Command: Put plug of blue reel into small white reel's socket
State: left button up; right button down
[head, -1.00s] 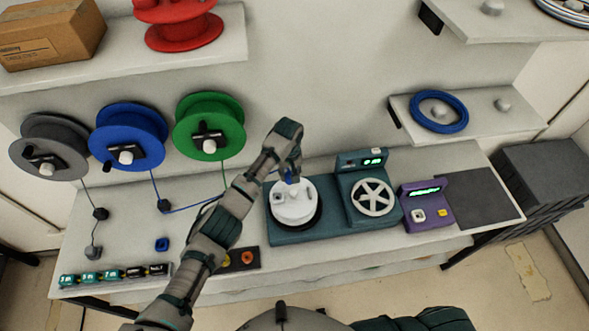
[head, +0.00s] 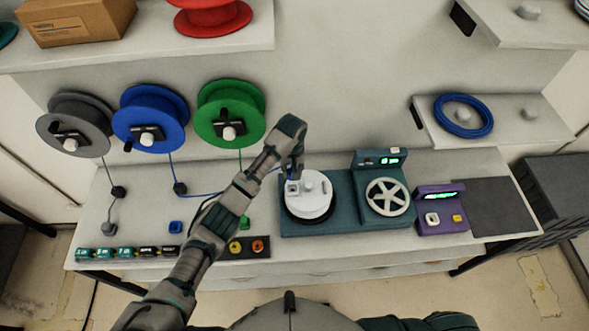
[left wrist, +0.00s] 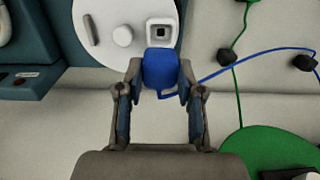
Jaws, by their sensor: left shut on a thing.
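The blue reel (head: 150,118) hangs at the left, and its blue cord runs past a black guide on the table to a blue plug (left wrist: 160,69). My left gripper (left wrist: 160,80) is shut on this plug; in the head view the gripper (head: 294,172) is over the back edge of the small white reel (head: 312,206). The white reel also shows in the left wrist view (left wrist: 105,42). Its square white socket (left wrist: 161,30) has a dark opening and lies just beyond the plug's front. I cannot tell whether they touch. My right gripper is not in view.
The white reel sits on a teal machine (head: 345,218) with a spoked wheel (head: 387,197). A purple device (head: 441,211) stands to its right. Grey (head: 75,125) and green (head: 230,113) reels flank the blue one. A loose blue connector (head: 176,227) lies on the table.

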pick_arm(q)
jog(key=shift+f, duration=1.25)
jog(key=shift+f+b, duration=0.55)
jog(key=shift+f, duration=0.65)
jog(key=shift+a, duration=0.1)
jog(key=shift+p, duration=0.6)
jog(key=shift+f, duration=0.3)
jog(key=shift+f, duration=0.35)
